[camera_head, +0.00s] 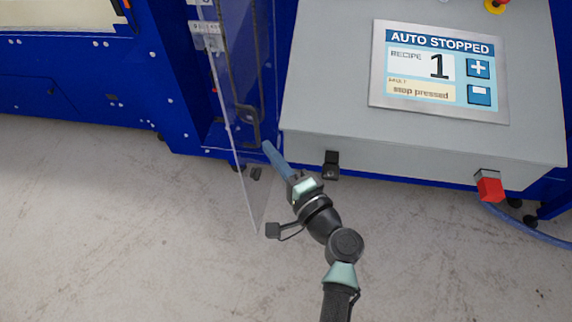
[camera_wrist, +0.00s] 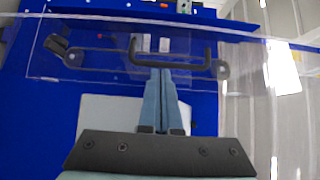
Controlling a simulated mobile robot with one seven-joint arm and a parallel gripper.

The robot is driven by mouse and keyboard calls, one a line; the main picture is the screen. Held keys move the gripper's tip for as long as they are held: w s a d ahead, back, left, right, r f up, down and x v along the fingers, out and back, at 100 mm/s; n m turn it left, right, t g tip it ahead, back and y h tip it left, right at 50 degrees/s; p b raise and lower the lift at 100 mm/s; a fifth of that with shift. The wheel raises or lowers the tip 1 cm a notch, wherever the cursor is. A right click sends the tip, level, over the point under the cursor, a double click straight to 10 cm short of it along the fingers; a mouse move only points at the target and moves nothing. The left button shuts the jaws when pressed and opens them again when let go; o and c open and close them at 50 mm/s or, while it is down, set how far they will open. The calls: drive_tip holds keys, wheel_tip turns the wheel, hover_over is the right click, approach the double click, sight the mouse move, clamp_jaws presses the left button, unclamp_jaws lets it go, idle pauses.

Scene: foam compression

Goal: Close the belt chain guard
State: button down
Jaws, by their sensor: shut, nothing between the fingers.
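The belt chain guard is a clear panel (camera_head: 238,165) with a black handle (camera_head: 252,128). It stands swung out from the blue machine frame, its outer edge reaching over the floor. In the wrist view the clear panel (camera_wrist: 265,70) spans the upper part, with the handle (camera_wrist: 190,63) across it. My gripper (camera_head: 267,147) is shut and empty, its blue fingers together just below the handle. In the wrist view my gripper's fingertips (camera_wrist: 160,73) lie close to the handle bar. I cannot tell whether they touch the handle or the panel.
A grey control cabinet (camera_head: 420,135) with a screen (camera_head: 440,68) reading "AUTO STOPPED" stands to the right. A black latch-like part (camera_head: 331,165) and a red part (camera_head: 489,187) stick out from its front. Blue machine body (camera_head: 85,85) fills the left. The floor (camera_head: 110,230) in front is clear.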

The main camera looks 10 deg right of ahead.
sight(240, 134)
drive_tip(key=a, duration=0.1)
drive_tip(key=w+a, duration=0.1)
drive_tip(key=w+a+p, duration=0.1)
drive_tip(key=a, duration=0.1)
drive_tip(key=shift+w+a, duration=0.1)
drive_tip(key=shift+w, duration=0.15)
